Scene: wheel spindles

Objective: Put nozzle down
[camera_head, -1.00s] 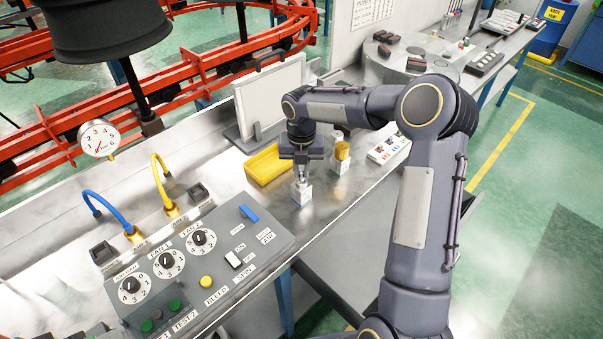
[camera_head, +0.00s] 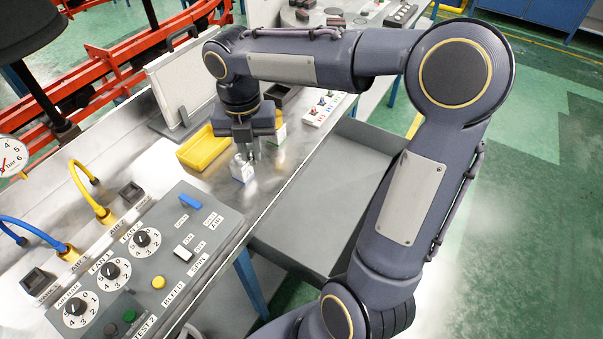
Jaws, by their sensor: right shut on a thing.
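My right gripper (camera_head: 248,154) points down over the metal bench, just right of the yellow tray (camera_head: 204,149). Its fingers are shut on a small pale metallic piece, which I take for the nozzle. The nozzle is mostly hidden by the fingers, and its outline is too small to make out. A small white block (camera_head: 241,171) stands on the bench right at the fingertips. I cannot tell whether the nozzle touches it. My left gripper is not in view.
A grey control panel (camera_head: 190,227) with knobs lies to the lower left. A white holder with small coloured parts (camera_head: 322,108) sits at the right bench edge. An upright white board (camera_head: 183,80) stands behind the tray. Some bare metal bench lies in front of the block.

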